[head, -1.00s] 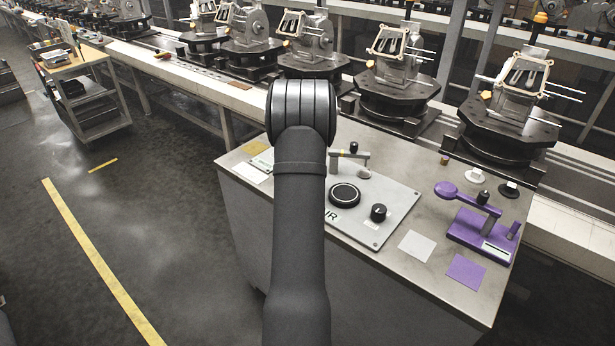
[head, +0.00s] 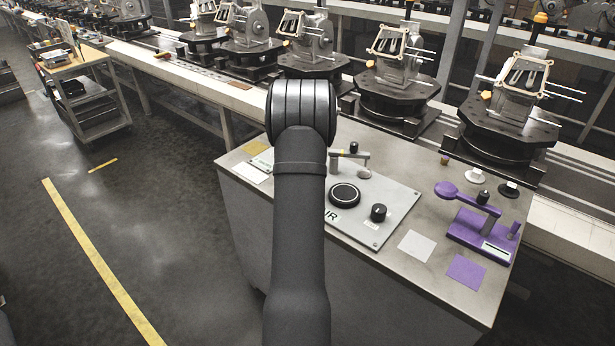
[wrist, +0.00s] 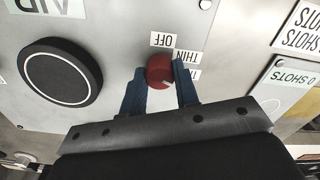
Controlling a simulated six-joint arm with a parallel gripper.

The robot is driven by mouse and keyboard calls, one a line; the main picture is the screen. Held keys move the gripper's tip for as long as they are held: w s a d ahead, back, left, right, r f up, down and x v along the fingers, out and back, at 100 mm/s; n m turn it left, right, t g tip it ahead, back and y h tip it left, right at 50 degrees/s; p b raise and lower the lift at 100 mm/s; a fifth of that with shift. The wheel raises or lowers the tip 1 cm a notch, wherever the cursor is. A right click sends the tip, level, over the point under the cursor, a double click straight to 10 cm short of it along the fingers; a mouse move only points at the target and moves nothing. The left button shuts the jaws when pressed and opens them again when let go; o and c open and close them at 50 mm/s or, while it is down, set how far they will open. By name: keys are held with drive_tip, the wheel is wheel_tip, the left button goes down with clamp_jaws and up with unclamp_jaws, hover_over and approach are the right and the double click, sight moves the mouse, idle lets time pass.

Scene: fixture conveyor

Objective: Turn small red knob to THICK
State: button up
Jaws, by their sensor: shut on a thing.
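The small red knob (wrist: 160,71) shows in the wrist view on a grey panel (wrist: 112,30). My gripper (wrist: 160,80) is shut on it, with one blue finger on each side. Labels OFF (wrist: 163,40) and THIN (wrist: 186,56) sit around the knob. A third label beside my right finger is mostly hidden, so its word cannot be read. A pale mark shows on the knob's lower right, partly in shadow. In the head view my arm hides the red knob and my gripper.
A large black round dial (wrist: 60,73) is left of the knob in the wrist view. A plate marked 0 SHOTS (wrist: 290,85) is at the right. In the head view, a black knob (head: 378,212) and a purple lever device (head: 470,215) stand on the bench.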

drive_tip(key=shift+m, duration=0.6)
drive_tip(key=o, duration=1)
wheel_tip(320, 180, up, 18)
drive_tip(key=shift+f, duration=0.25)
wheel_tip(320, 180, down, 18)
drive_tip(key=shift+r, duration=0.2)
idle(0.4)
